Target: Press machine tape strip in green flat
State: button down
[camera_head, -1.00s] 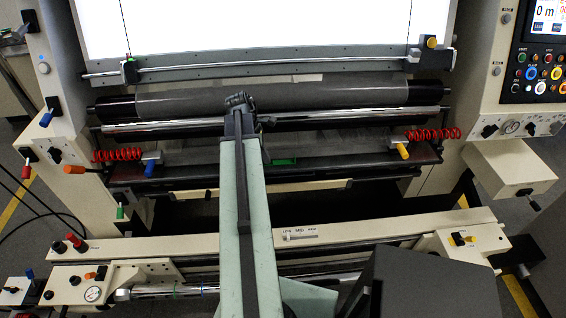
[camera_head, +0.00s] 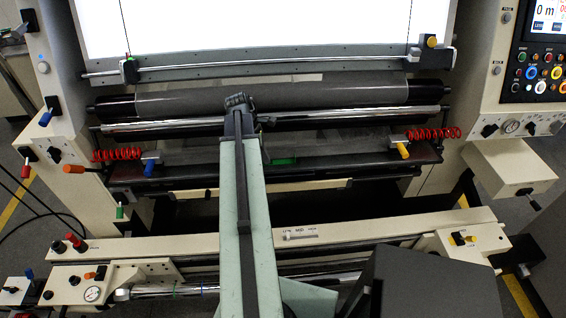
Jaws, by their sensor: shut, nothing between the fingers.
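A small green piece (camera_head: 283,161), which looks like the green tape strip, lies on the dark splice table (camera_head: 340,157) just right of my arm. Its left end meets my arm's edge in the picture, and part of it may be hidden. Whether it lies flat is too small to tell. My gripper (camera_head: 238,100) is at the far end of my pale green arm, in front of the dark roller, up-left of the green piece. It is shut and holds nothing that I can see. The fingertips are small and dark against the roller.
A dark roller (camera_head: 330,97) and a chrome bar (camera_head: 350,115) cross behind the table. Red coiled hoses (camera_head: 118,154) sit at both table ends, with blue and yellow handles. A bright backlit panel (camera_head: 270,25) stands above. A cream rail (camera_head: 380,226) runs in front.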

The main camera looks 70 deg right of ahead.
notch_tip(320, 180, up, 4)
jog(key=p, duration=0.4)
jog(key=shift+r, duration=0.1)
dwell(0.4)
jog(key=p+v, duration=0.7)
jog(key=shift+r, duration=0.3)
jog(key=shift+w+a, duration=0.1)
jog(key=shift+w, duration=0.05)
